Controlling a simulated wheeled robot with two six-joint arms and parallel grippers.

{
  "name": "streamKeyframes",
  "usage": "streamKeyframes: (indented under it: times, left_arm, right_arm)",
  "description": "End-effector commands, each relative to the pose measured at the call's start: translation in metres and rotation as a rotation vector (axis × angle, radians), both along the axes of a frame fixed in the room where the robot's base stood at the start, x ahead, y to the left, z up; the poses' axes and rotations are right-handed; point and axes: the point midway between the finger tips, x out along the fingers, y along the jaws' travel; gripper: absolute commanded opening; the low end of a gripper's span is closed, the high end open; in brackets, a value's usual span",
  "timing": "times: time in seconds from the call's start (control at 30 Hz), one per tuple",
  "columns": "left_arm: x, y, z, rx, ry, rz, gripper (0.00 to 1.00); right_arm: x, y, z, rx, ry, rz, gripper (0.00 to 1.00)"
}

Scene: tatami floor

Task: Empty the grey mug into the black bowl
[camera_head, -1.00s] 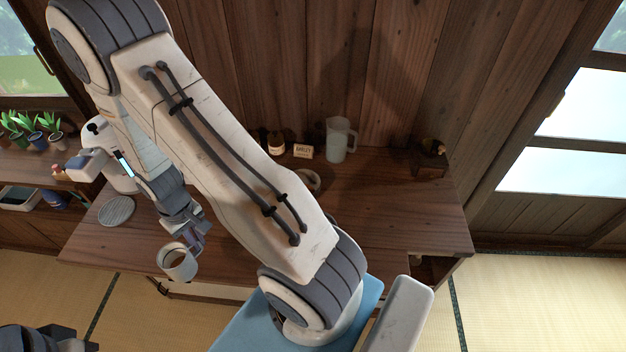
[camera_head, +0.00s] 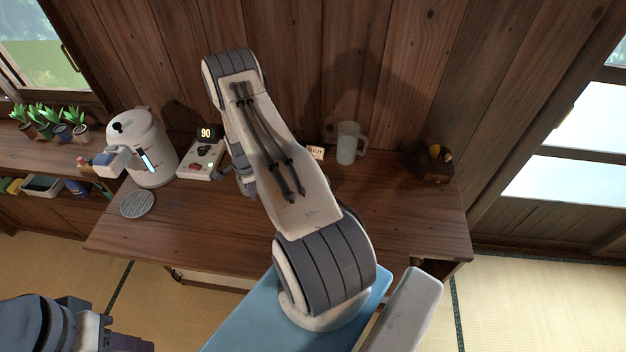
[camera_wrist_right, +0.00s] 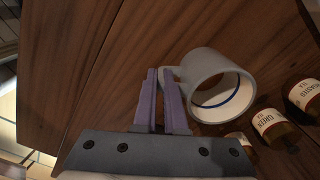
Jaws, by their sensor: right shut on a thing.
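The grey mug (camera_wrist_right: 219,84) shows in the right wrist view, its pale inside with a blue ring turned partly toward the camera. My right gripper (camera_wrist_right: 160,75) is shut on the mug's handle. I see no contents in it. In the head view my right arm hides the mug, and only a bit of the gripper (camera_head: 247,184) shows beside the arm. I cannot make out the black bowl in either current view. My left gripper (camera_head: 118,342) is partly in the bottom left corner of the head view, its jaws unclear.
Jars with labels (camera_wrist_right: 270,124) stand close to the mug in the wrist view. On the wooden table (camera_head: 190,235) are a white kettle (camera_head: 151,150), a scale reading 90 (camera_head: 201,160), a round grey coaster (camera_head: 138,204) and a frosted pitcher (camera_head: 348,143). The table's front left is clear.

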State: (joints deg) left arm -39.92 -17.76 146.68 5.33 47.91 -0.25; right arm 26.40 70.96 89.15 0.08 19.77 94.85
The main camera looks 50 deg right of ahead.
Motion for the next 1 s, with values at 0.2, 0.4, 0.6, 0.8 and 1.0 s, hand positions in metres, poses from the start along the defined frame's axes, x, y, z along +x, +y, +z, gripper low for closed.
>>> streamKeyframes:
  times: [0.2, 0.4, 0.6, 0.8, 1.0]
  left_arm:
    - [0.0, 0.0, 0.017, 0.0, 0.0, -0.001, 0.38]
    - [0.0, 0.0, 0.021, 0.0, 0.0, -0.002, 0.38]
    - [0.0, 0.0, 0.021, 0.0, 0.0, -0.002, 0.38]
    - [0.0, 0.0, 0.022, 0.0, 0.0, -0.002, 0.38]
    - [0.0, 0.0, 0.031, 0.0, 0.0, -0.001, 0.38]
  right_arm:
    - [-0.01, -0.043, -0.018, 0.001, 0.0, -0.412, 0.0]
    - [-0.016, -0.062, -0.029, 0.001, -0.001, -0.613, 0.0]
    - [-0.018, -0.065, -0.032, 0.001, -0.001, -0.66, 0.0]
    - [-0.017, -0.064, -0.031, 0.003, -0.003, -0.656, 0.0]
    - [-0.012, -0.053, -0.028, 0.034, -0.031, -0.639, 0.0]
